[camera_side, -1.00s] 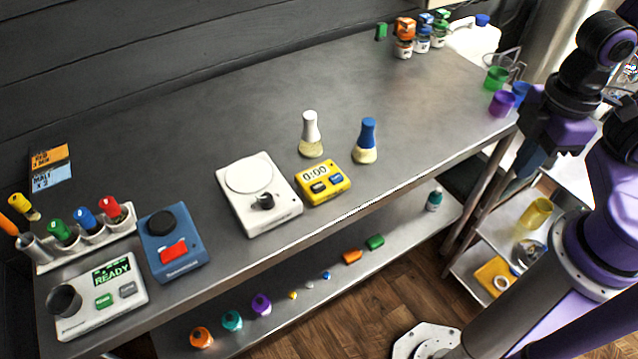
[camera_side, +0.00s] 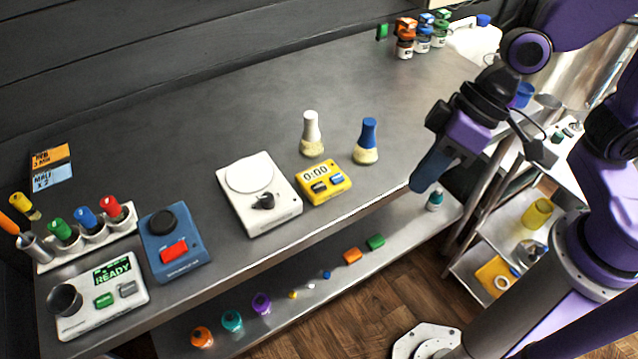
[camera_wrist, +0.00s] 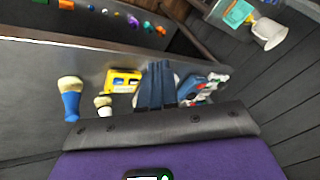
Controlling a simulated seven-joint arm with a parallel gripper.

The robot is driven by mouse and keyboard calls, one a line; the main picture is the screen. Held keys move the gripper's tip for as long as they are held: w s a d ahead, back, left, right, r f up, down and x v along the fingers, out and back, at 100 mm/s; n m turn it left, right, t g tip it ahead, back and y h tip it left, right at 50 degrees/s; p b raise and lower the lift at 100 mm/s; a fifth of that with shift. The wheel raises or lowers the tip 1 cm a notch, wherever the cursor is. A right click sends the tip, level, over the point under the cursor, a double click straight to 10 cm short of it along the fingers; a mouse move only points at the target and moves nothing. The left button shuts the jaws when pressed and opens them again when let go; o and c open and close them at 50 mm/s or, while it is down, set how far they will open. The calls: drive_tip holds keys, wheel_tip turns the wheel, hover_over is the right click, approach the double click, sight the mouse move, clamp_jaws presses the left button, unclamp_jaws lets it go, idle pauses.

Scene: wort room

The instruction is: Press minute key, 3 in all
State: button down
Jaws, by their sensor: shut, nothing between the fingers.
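The yellow timer (camera_side: 323,182) lies on the bench near its front edge, and its display (camera_side: 316,172) reads 0:00. Below the display are a dark key (camera_side: 319,187) and a blue key (camera_side: 337,180); their labels are too small to read. My gripper (camera_side: 418,188) is shut and empty, with blue fingers pointing down, to the right of the timer and apart from it, by the bench's front edge. In the wrist view the timer (camera_wrist: 123,80) shows just left of my shut fingers (camera_wrist: 158,66).
Further left are a blue device (camera_side: 175,242) and a white READY device (camera_side: 100,295).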

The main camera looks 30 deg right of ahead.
drive_tip(key=w+a+m+t+y, duration=0.1)
drive_tip(key=w+a+m+t, duration=0.2)
drive_tip(key=w+a+m, duration=0.45)
drive_tip(key=m+t+h, duration=0.1)
drive_tip(key=m+t, duration=0.1)
drive_tip(key=t, duration=0.2)
hover_over(325, 187)
drive_tip(key=shift+w+f, duration=0.1)
drive_tip(key=shift+f, duration=0.8)
drive_tip(key=shift+f+n+g, duration=0.1)
drive_tip(key=shift+n+g, duration=0.15)
drive_tip(key=shift+g, duration=0.05)
drive_tip(key=shift+f, duration=4.3)
drive_tip(key=shift+f, duration=0.2)
drive_tip(key=shift+f, duration=0.25)
drive_tip(key=shift+f, duration=0.4)
drive_tip(key=shift+r, duration=0.85)
